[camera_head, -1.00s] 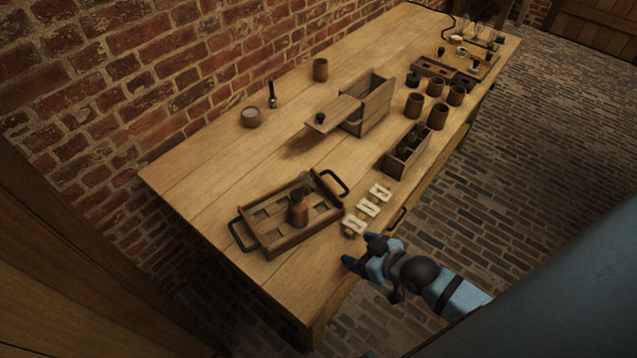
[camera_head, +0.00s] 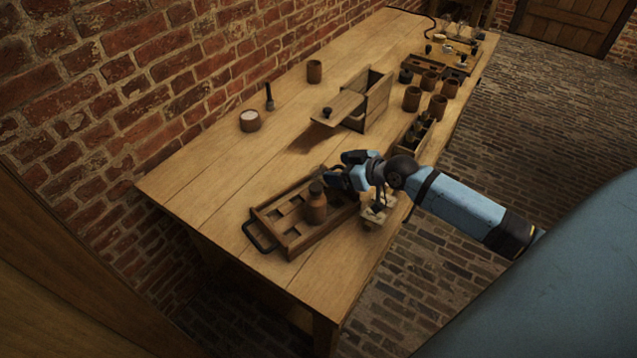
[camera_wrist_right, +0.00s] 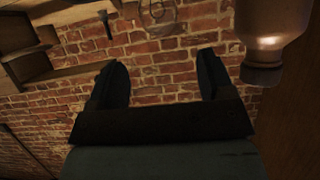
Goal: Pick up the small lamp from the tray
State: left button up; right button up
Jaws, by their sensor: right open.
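The wooden tray (camera_head: 290,247) lies near the table's front left corner. A brown jar with a dark lid (camera_head: 316,207) stands in it. My right gripper (camera_head: 342,168) is over the tray's right end, right of the jar. Its fingers are open and empty in the right wrist view (camera_wrist_right: 160,68). A clear glass bulb with a coiled filament, seemingly the small lamp (camera_wrist_right: 157,14), shows beyond the gap between the fingers, not touched. The jar (camera_wrist_right: 268,35) shows close on the right there. I cannot make out the lamp in the head view. My left gripper is not in view.
Pale cards (camera_head: 377,213) lie under my right arm by the tray. An open wooden box (camera_head: 372,100), several brown cups (camera_head: 412,98) and a narrow crate (camera_head: 418,133) stand farther back. The brick wall runs along the left. The table's left middle is mostly clear.

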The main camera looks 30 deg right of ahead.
aim_at(319, 167)
jog(key=shift+x, duration=3.1)
jog(key=shift+r, duration=0.15)
jog(key=c, duration=1.1)
